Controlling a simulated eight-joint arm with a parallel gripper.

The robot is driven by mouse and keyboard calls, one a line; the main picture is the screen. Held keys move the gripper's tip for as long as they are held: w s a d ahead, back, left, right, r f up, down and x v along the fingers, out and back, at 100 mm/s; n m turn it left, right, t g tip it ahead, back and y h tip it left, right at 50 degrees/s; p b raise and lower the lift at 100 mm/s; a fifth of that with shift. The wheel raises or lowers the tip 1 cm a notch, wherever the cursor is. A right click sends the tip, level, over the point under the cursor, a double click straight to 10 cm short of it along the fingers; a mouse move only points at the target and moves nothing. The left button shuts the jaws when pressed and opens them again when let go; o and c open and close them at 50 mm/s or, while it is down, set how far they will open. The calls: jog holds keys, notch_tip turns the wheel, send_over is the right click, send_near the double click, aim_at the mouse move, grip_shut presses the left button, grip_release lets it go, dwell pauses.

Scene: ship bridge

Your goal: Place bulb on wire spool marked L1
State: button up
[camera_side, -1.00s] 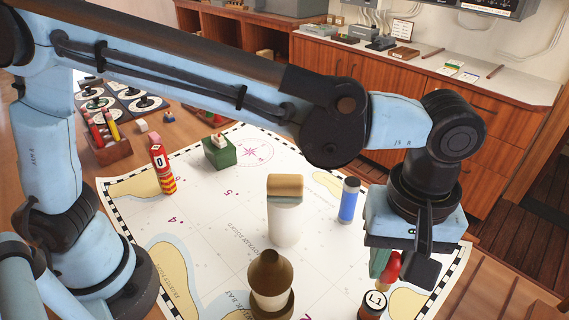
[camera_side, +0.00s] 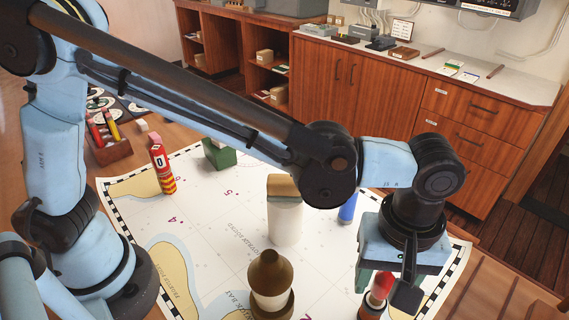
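The red bulb (camera_side: 381,286) is between the fingers of my gripper (camera_side: 384,284), base down, at the lower right in the side view. A black finger is on its right and a green piece on its left. The wire spool (camera_side: 368,311) stands on the chart under the bulb, dark red-brown and mostly covered now. Its L1 label, readable a second ago, is hidden. The bulb's pale base overlaps the spool's top in the picture; I cannot tell whether they touch.
A white cylinder (camera_side: 285,220) with a tan top and a brown-topped piece (camera_side: 270,285) stand left of my gripper on the chart (camera_side: 215,235). A blue cylinder (camera_side: 347,208) stands behind it. A red-and-yellow cylinder (camera_side: 163,170) and green box (camera_side: 218,154) are farther back.

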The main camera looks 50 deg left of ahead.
notch_tip(320, 180, up, 12)
jog(key=w+a+m+t+h, duration=0.1)
jog(key=w+a+m+t, duration=0.25)
jog(key=a, duration=1.25)
jog(key=s+a+f+m+t, duration=0.2)
jog(key=a+f, duration=0.1)
jog(key=a, duration=0.5)
jog(key=s+a+f+m+t+y, duration=0.1)
jog(key=a+f, duration=0.3)
jog(key=a, duration=0.4)
jog(key=shift+s+f+m+t, duration=0.15)
jog(key=shift+s+m+t, duration=0.2)
jog(key=shift+s+m, duration=0.25)
